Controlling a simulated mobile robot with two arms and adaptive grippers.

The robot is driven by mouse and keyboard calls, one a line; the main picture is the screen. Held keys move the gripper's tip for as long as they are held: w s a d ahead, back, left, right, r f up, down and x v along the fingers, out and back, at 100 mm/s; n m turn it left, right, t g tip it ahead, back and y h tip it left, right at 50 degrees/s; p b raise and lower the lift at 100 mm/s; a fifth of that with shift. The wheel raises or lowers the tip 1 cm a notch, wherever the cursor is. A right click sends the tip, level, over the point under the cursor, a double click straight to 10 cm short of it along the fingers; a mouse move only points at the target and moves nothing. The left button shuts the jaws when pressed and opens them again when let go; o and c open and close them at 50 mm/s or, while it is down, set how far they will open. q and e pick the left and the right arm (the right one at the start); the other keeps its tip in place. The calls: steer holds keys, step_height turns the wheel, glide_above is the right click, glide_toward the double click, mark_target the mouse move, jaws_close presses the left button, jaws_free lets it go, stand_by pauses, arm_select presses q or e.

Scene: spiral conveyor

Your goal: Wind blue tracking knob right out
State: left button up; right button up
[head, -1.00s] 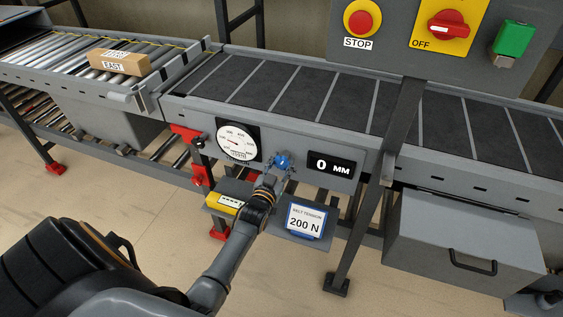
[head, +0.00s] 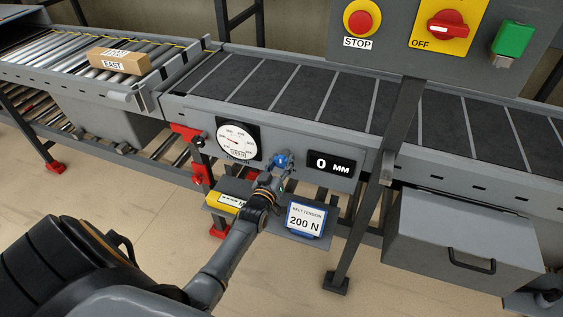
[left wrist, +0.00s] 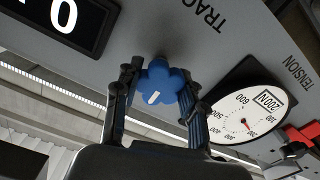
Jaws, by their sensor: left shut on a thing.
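The blue tracking knob (head: 281,160) is on the grey side panel of the conveyor, between the round tension dial (head: 237,141) and the black display (head: 331,166) reading 0 MM. In the left wrist view the knob (left wrist: 160,88) is lobed, with a white mark pointing to the lower left. My left gripper (head: 279,167) reaches it from below, and its fingers (left wrist: 158,95) are shut on the knob from both sides. The right gripper is not in view.
Below the panel are a yellow device (head: 228,196) and a blue-framed card (head: 305,219) reading BELT TENSION 200 N. A dark upright post (head: 372,190) stands to the right. A cardboard box (head: 118,61) lies on the rollers at the left.

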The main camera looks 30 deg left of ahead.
arm_select(q)
steer(key=shift+r, duration=0.1)
steer(key=o, duration=1.2)
steer(key=shift+w, duration=0.1)
steer(key=v, duration=1.2)
